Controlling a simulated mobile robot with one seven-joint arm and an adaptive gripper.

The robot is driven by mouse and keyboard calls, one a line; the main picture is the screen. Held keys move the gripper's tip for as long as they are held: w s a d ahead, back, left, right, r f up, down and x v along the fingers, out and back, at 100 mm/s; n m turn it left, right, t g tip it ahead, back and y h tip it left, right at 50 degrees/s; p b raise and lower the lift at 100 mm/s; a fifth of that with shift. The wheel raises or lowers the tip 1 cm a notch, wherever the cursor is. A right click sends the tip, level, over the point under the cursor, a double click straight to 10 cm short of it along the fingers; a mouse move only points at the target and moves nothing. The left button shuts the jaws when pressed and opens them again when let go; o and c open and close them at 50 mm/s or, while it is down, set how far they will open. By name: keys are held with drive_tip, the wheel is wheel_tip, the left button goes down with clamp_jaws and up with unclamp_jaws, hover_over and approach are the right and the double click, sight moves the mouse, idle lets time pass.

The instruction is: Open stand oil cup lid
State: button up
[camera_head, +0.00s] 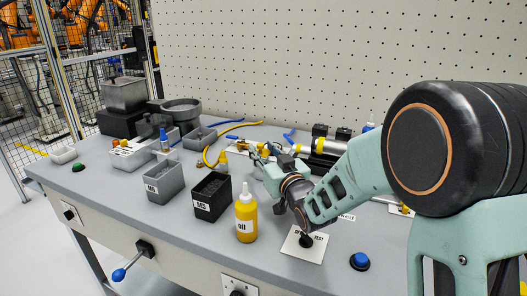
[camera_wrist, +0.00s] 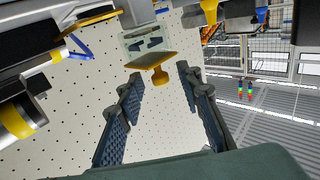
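In the wrist view, the oil cup (camera_wrist: 143,41) has clear walls and a yellow lid (camera_wrist: 150,62) with a small round knob. The view is tilted, so the cup appears upside down. My gripper (camera_wrist: 160,77) is open, with one dark finger on each side of the knob. A gap shows between each finger and the knob, and I cannot tell the exact depth. In the head view, my gripper (camera_head: 259,155) is over the back middle of the bench, among yellow and silver fittings. My own gripper and arm partly cover that area, and the cup is not clear there.
A yellow oil bottle (camera_head: 246,222) stands at the front of the grey bench (camera_head: 150,208), near a black bin (camera_head: 211,205) and a grey bin (camera_head: 164,186). A silver cylinder fitting (camera_head: 329,146) lies right of my gripper. A pegboard wall (camera_head: 330,60) closes the back.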

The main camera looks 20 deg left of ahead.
drive_tip(key=shift+c, duration=0.2)
clamp_jaws()
drive_tip(key=shift+r, duration=0.15)
